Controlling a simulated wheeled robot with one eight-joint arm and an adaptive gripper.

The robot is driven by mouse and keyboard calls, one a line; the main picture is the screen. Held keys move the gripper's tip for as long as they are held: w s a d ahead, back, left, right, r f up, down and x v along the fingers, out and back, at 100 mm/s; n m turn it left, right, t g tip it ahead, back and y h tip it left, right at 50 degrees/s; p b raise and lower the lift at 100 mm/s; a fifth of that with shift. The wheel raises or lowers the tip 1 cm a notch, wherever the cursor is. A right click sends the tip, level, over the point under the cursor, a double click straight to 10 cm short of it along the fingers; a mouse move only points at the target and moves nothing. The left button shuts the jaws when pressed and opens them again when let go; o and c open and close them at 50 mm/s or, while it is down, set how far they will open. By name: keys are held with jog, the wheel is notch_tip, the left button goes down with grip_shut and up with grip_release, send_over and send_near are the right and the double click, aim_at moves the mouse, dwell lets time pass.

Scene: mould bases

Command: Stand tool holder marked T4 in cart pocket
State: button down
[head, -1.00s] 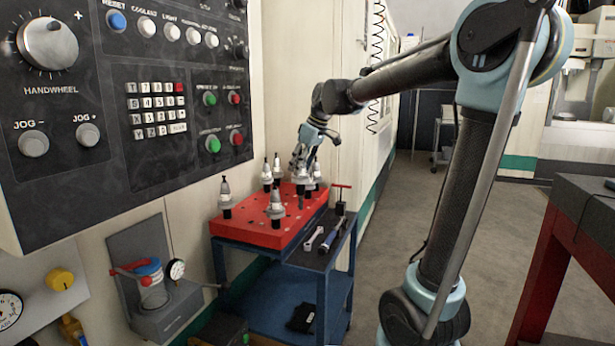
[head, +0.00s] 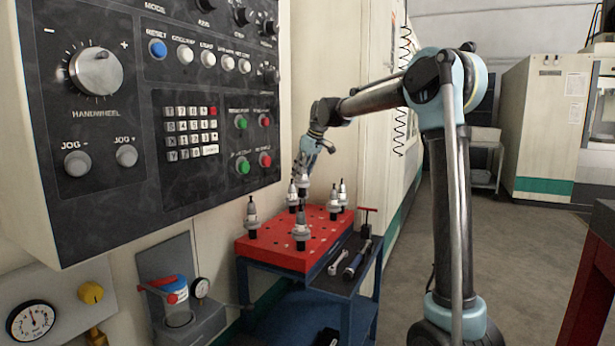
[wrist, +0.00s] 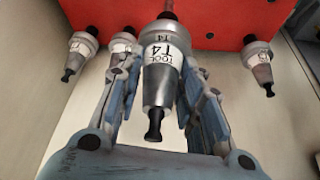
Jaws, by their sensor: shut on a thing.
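My gripper (head: 305,166) is over the far part of the red board. In the wrist view its blue-grey fingers (wrist: 155,105) are shut around the silver tool holder marked T4 (wrist: 162,60), one on each side. The T4 label faces the camera, and a dark tip shows at each end. In the head view the held holder (head: 302,184) is small and partly hidden; I cannot tell whether it touches the board. The red board with pockets (head: 275,254) tops the blue cart (head: 345,292).
Other holders stand on the board: one at left (head: 252,220), one in front (head: 300,234), and more at right (head: 335,204). The machine control panel (head: 150,110) is close at left.

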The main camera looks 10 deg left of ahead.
aim_at(303, 196)
jog(key=shift+w+a+f, duration=0.15)
jog(key=shift+f, duration=5.75)
jog(key=c, duration=1)
grip_release()
